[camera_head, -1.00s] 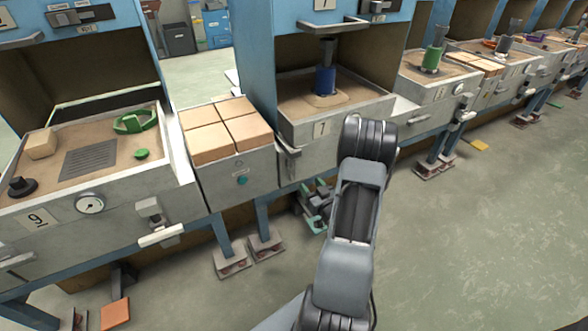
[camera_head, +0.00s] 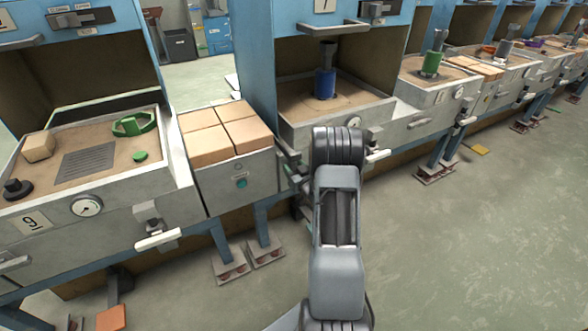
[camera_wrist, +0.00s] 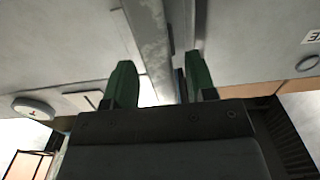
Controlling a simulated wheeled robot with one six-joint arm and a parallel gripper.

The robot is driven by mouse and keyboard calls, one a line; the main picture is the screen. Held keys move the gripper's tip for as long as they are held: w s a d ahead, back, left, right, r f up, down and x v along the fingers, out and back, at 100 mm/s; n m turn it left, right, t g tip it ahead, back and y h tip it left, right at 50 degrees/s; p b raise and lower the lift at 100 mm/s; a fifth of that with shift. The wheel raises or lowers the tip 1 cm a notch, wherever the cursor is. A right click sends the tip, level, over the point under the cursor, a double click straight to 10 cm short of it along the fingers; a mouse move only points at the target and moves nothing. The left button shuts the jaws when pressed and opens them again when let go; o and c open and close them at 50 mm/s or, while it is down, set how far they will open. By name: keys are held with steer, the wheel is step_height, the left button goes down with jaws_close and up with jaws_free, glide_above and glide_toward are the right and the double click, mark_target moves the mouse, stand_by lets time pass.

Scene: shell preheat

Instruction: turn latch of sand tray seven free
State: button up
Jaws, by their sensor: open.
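Sand tray seven (camera_head: 290,130) is the grey tray under the middle blue hood, holding sand and a blue cylinder. My arm hides its front number plate. A latch sits at its front left corner, mostly covered by my gripper in the head view. In the wrist view, my gripper (camera_wrist: 160,65) has two green fingers spread apart, pointing at the tray front. A grey metal bar (camera_wrist: 148,35), seemingly the latch, runs between them; I cannot tell whether they touch it. A pale handle (camera_head: 378,156) shows at the tray's right.
A stand with tan blocks (camera_head: 240,165) adjoins tray seven on the left. Sand tray nine (camera_head: 125,190) is further left. The gauge of tray seven (camera_head: 354,122) shows beside my arm, and in the wrist view (camera_wrist: 35,107).

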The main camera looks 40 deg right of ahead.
steer(key=shift+c, duration=0.5)
jaws_close()
